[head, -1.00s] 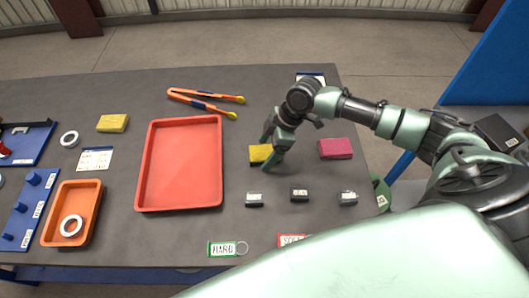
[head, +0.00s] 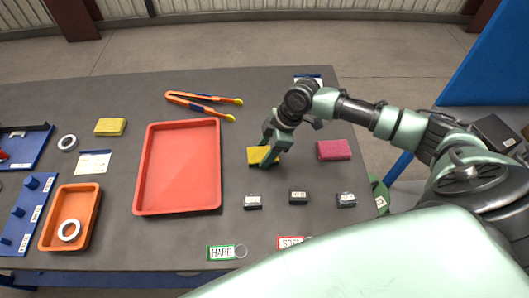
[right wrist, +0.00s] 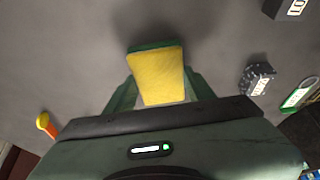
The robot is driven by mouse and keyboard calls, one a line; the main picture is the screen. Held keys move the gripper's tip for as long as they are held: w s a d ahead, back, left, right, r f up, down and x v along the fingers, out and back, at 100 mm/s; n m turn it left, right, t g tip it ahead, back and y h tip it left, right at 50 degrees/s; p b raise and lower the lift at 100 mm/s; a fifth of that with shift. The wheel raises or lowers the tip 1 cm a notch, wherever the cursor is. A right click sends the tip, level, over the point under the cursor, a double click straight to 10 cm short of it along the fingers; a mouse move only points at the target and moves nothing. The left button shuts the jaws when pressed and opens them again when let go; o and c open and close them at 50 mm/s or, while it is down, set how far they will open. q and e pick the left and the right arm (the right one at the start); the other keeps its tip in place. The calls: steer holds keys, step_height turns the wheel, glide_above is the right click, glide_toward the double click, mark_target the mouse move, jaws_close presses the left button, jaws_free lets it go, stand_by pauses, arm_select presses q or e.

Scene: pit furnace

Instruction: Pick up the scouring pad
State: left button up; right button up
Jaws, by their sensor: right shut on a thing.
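The scouring pad (head: 257,155) is a yellow block on the dark table, right of the red tray. In the right wrist view the pad (right wrist: 158,77) shows a yellow face with a dark green edge at its far end. My right gripper (head: 268,155) reaches down over it and is shut on it, with a finger along each side. The fingers partly hide the pad in the head view. I cannot tell whether it is clear of the table. My left gripper is not in view.
A pink block (head: 334,149) lies right of the gripper, and several small dark blocks (head: 298,197) lie in front. The red tray (head: 140,180) is at left, with orange tongs (head: 199,105) behind it. Another yellow block (head: 110,127) lies further left.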

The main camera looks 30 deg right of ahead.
mark_target(265, 153)
step_height(265, 153, up, 20)
steer(key=b, duration=0.2)
steer(key=shift+f, duration=0.1)
